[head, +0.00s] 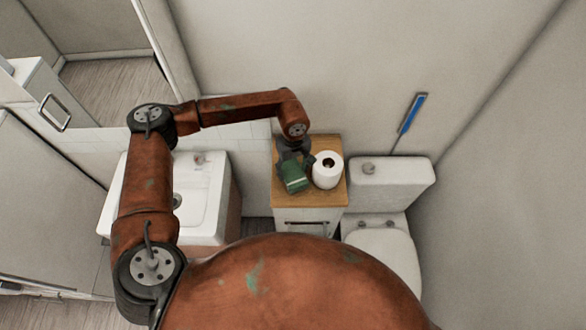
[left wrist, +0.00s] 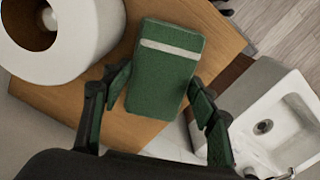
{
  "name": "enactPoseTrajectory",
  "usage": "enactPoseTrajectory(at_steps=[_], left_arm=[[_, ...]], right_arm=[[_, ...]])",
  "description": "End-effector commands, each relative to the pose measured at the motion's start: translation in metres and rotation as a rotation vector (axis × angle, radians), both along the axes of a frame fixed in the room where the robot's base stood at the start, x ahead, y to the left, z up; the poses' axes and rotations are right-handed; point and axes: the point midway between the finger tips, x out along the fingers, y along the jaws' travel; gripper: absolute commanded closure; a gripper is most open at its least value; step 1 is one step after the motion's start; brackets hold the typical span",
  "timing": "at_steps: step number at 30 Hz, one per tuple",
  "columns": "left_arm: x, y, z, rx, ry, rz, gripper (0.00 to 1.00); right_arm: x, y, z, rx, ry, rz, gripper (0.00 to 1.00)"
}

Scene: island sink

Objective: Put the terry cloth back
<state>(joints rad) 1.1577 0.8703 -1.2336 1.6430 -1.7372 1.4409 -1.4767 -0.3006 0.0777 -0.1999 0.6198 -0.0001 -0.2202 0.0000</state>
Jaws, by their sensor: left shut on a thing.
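The terry cloth (head: 294,176) is a green folded block with a pale stripe, seen in the head view over the wooden top of a small cabinet. In the left wrist view the cloth (left wrist: 164,70) shows with its striped end away from my gripper. My left gripper (head: 291,163) comes down from above and is shut on the cloth; in the left wrist view its fingers (left wrist: 158,100) are on either side of the cloth's near end. I cannot tell whether the cloth touches the wood. My right gripper is not in view.
A toilet paper roll (head: 327,170) stands upright close to the right of the cloth on the wooden cabinet top (head: 325,198). A white sink (head: 207,207) is to the left, and a toilet (head: 392,187) to the right. A blue-handled brush (head: 412,113) stands by the wall.

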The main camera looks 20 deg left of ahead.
Motion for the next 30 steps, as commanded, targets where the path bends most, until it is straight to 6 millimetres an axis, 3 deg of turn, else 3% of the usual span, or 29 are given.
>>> enactPoseTrajectory(at_steps=[14, 15, 23, 30], left_arm=[[0.0001, 0.0001, -0.0099, 0.000, 0.000, 0.000, 0.66], [0.0001, 0.0001, -0.0093, 0.000, 0.000, 0.000, 0.44], [0.0001, 0.0001, -0.0088, 0.000, 0.000, 0.000, 0.26], [0.0001, 0.0001, -0.0088, 0.000, 0.000, 0.000, 0.26]], right_arm=[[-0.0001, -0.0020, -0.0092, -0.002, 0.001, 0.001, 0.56], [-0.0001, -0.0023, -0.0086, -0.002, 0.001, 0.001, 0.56], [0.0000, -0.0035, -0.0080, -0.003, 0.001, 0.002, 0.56], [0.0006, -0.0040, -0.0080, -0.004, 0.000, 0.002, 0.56]])
